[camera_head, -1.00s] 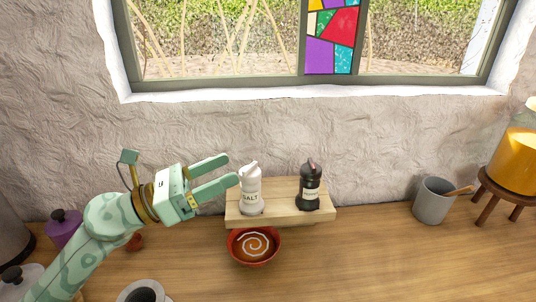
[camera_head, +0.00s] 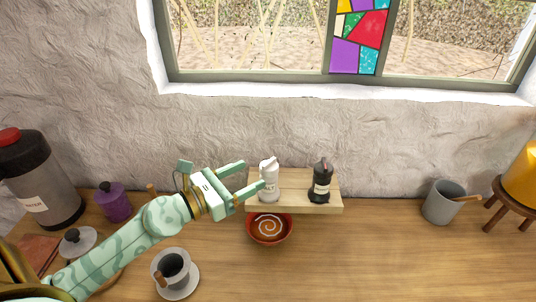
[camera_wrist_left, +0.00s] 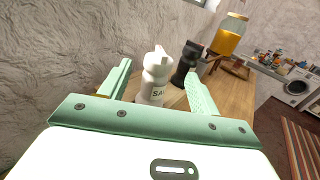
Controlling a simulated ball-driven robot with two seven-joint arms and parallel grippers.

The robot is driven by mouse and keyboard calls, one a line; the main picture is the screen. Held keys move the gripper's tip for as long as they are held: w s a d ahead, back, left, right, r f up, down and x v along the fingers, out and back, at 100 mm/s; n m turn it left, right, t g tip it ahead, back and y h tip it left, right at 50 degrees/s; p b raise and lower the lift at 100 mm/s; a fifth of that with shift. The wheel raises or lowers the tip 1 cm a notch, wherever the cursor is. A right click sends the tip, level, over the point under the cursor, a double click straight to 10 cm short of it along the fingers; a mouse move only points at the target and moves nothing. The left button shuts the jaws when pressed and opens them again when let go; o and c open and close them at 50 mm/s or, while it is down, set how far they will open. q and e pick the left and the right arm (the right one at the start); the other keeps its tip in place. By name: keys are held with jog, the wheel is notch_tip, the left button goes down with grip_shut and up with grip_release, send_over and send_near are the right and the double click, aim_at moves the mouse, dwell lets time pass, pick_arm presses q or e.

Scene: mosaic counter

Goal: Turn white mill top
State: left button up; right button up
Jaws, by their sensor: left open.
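The white salt mill (camera_head: 269,182) stands upright on a small wooden shelf (camera_head: 300,207), and its white top shows in the left wrist view (camera_wrist_left: 159,60). A black mill (camera_head: 320,184) stands to its right on the same shelf. My left gripper (camera_head: 254,176) is open, just left of the white mill, with its fingers pointing toward it. In the left wrist view the white mill appears between the two spread fingers, ahead of the palm. Contact with the fingers cannot be made out. My right gripper is out of view.
A red bowl of soup (camera_head: 269,228) sits under the shelf front. A cup on a saucer (camera_head: 174,270), a purple jar (camera_head: 113,202) and a dark flask (camera_head: 42,180) are at left. A grey mug (camera_head: 442,202) stands at right. The counter between bowl and mug is clear.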

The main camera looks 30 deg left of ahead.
aim_at(261, 169)
pick_arm(q)
jog(key=x, duration=0.7)
jog(key=shift+w+d+f+p, duration=0.1)
jog(key=shift+p, duration=0.3)
jog(key=c, duration=1)
